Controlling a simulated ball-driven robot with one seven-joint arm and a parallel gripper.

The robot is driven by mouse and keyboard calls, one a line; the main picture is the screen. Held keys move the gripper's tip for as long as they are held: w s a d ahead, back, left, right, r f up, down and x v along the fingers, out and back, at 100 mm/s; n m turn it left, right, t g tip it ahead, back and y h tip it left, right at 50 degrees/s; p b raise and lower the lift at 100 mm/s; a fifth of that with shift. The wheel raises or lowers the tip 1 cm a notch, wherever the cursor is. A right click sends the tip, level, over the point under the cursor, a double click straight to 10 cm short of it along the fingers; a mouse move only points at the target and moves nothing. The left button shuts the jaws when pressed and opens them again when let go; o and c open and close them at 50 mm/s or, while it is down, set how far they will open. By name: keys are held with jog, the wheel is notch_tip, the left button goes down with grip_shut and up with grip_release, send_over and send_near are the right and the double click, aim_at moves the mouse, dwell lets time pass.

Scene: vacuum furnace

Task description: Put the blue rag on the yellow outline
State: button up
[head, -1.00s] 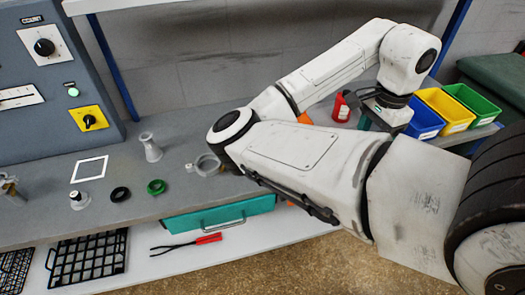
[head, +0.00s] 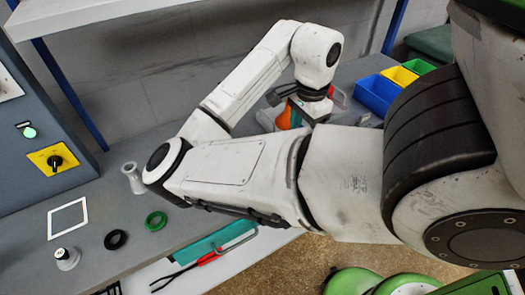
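I cannot make out a blue rag or a yellow outline in the head view; my arm covers part of the bench. A white square outline (head: 68,218) lies on the grey bench at the left. My gripper (head: 296,116) points down over the far part of the bench, at the end of my bent arm. It is near an orange object (head: 284,119), partly in front of it. Its fingertips are small and partly hidden, so I cannot tell whether it is open or holds something.
Blue (head: 378,95), yellow (head: 400,76) and green (head: 418,67) bins stand right of my gripper. A black ring (head: 115,240), a green ring (head: 156,221) and a grey flared piece (head: 133,178) stand on the bench at left. Red-handled tongs (head: 195,265) lie on the lower shelf.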

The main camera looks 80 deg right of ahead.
jog(key=w+f, duration=0.2)
jog(key=w, duration=0.1)
jog(key=w+d+f+b, duration=0.1)
jog(key=w+f, duration=0.1)
jog(key=f, duration=0.1)
jog(key=w+d+f, duration=0.1)
jog(key=w+f, duration=0.1)
jog(key=w, duration=0.1)
jog(key=shift+w+d+f+b, duration=0.15)
jog(key=shift+w+b, duration=0.2)
jog(key=shift+b, duration=0.05)
jog(key=f, duration=0.2)
jog(key=shift+w+f, duration=0.3)
jog(key=shift+f, duration=0.1)
jog(key=shift+d+f, duration=0.1)
jog(key=shift+f, duration=0.35)
jog(key=shift+f, duration=0.15)
jog(key=o, duration=1)
jog(key=shift+o, duration=0.2)
notch_tip(320, 180, up, 12)
jog(key=p, duration=0.1)
jog(key=shift+r+p, duration=0.2)
jog(key=shift+p, duration=0.1)
